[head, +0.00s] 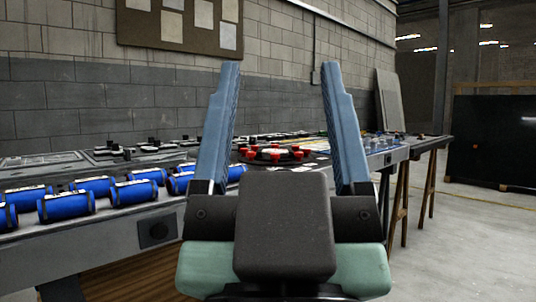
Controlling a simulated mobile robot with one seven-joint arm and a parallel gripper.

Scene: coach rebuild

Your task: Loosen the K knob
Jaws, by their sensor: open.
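My gripper (281,68) fills the middle of the head view, its two blue fingers pointing up and spread wide apart. Nothing is between the fingertips. Beyond it, a round black piece with several red knobs (274,154) lies on the long bench, seen between the fingers and well apart from them. Several small black knobs (127,153) stand on panels on the bench to the left. No letter K is readable on any knob, so I cannot tell which one is the K knob.
Several blue cylinders (66,206) lie along the front of the grey bench (110,235), at left. Wooden trestle legs (403,205) stand under its far right end. A black panel (492,142) stands at right. The concrete floor (470,245) between is clear.

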